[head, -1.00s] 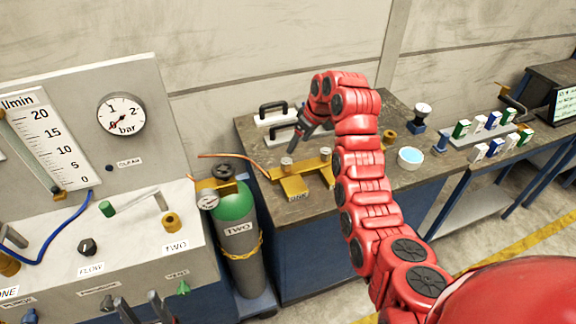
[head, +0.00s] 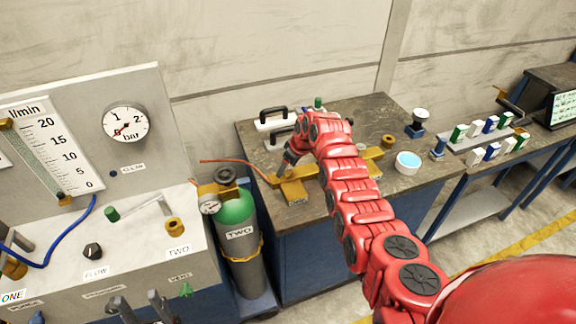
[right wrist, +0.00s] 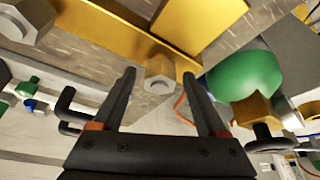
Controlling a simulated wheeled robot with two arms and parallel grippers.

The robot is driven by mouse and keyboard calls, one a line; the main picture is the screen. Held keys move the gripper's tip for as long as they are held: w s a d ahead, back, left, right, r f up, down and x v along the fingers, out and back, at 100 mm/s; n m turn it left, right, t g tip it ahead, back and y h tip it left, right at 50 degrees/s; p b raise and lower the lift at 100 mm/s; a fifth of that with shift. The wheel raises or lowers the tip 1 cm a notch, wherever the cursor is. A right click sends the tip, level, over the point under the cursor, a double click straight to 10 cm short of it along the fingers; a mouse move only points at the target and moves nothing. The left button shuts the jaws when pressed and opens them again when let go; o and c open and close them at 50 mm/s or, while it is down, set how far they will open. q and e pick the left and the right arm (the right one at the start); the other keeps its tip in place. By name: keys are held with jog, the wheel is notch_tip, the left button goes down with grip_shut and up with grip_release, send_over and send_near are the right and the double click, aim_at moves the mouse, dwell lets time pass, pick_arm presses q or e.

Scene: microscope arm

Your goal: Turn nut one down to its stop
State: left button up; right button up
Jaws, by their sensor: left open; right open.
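A yellow fixture (head: 293,190) with a label too small to read lies on the dark bench top. In the right wrist view, a pale hex nut (right wrist: 160,74) sits at its yellow bar, and a second hex nut (right wrist: 26,20) shows at the upper left. I cannot tell which is nut one. In the head view my arm hides the second nut. My left gripper (head: 143,308) is open and empty at the bottom.
A white bowl (head: 407,163) and a brass ring (head: 388,141) are right. A gauge panel (head: 75,110) stands left.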

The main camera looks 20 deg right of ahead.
grip_shut()
dwell(0.3)
jog(key=shift+a+m+h+b, duration=0.15)
jog(key=shift+m+h+b, duration=0.2)
jog(key=shift+m, duration=0.55)
jog(key=m+b, duration=0.1)
jog(key=m+h+b, duration=0.1)
jog(key=shift+a+f+m+t, duration=0.1)
jog(key=shift+f+m+t, duration=0.1)
jog(key=shift+m+t, duration=0.15)
jog(key=m+h+b, duration=0.2)
jog(key=m+b, duration=0.3)
jog(key=shift+a+m+b, duration=0.1)
jog(key=shift+m+b, duration=0.15)
jog(key=shift+b, duration=0.15)
jog(key=shift+r+m+h+b, duration=0.2)
jog(key=shift+m+h+b, duration=0.15)
jog(key=shift+m+b, duration=0.45)
